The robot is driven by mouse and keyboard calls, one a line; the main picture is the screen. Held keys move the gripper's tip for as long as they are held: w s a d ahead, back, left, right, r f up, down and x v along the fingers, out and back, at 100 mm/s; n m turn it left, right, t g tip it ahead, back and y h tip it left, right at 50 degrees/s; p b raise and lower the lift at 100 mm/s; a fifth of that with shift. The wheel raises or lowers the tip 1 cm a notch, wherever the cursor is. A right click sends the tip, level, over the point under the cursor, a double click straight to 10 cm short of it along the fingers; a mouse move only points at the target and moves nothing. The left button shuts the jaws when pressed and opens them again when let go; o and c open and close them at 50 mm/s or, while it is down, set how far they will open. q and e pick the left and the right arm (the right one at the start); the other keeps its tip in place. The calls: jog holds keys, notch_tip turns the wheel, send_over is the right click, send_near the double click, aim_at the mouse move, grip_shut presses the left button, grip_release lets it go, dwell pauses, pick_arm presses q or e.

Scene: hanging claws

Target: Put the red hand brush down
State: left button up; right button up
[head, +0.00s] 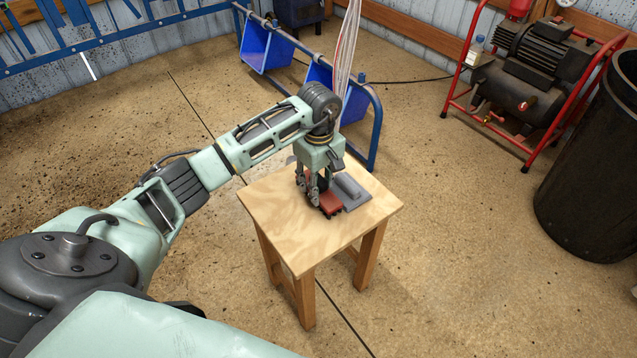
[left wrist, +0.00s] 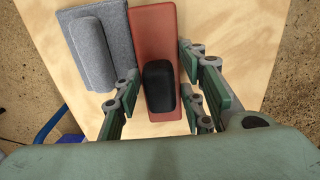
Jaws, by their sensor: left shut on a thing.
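The red hand brush (head: 331,204) is at the middle of the small wooden table (head: 280,216). In the left wrist view the red brush (left wrist: 153,40) is a flat red block with a black rounded grip (left wrist: 160,87) on top. My left gripper (head: 316,198) points down over it, with its fingers on either side of the brush. In the left wrist view my left gripper (left wrist: 160,100) is shut on the brush. The brush is at or very near the tabletop; I cannot tell whether it touches. My right gripper is not in view.
A grey block with a raised grip (head: 350,191) lies close beside the red brush; it also shows in the left wrist view (left wrist: 98,50). The table's front and left parts are bare. A blue rail (head: 377,125) with blue bins (head: 266,47) stands behind the table.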

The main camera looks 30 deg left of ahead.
aim_at(319, 179)
pick_arm(q)
jog(key=shift+f, duration=0.15)
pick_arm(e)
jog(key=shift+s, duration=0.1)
pick_arm(q)
jog(key=o, duration=1)
jog(key=shift+o, duration=0.2)
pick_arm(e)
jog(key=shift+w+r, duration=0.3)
pick_arm(q)
jog(key=shift+r, duration=0.25)
notch_tip(319, 179, up, 12)
jog(key=shift+f+p, duration=0.1)
jog(key=shift+p, duration=0.55)
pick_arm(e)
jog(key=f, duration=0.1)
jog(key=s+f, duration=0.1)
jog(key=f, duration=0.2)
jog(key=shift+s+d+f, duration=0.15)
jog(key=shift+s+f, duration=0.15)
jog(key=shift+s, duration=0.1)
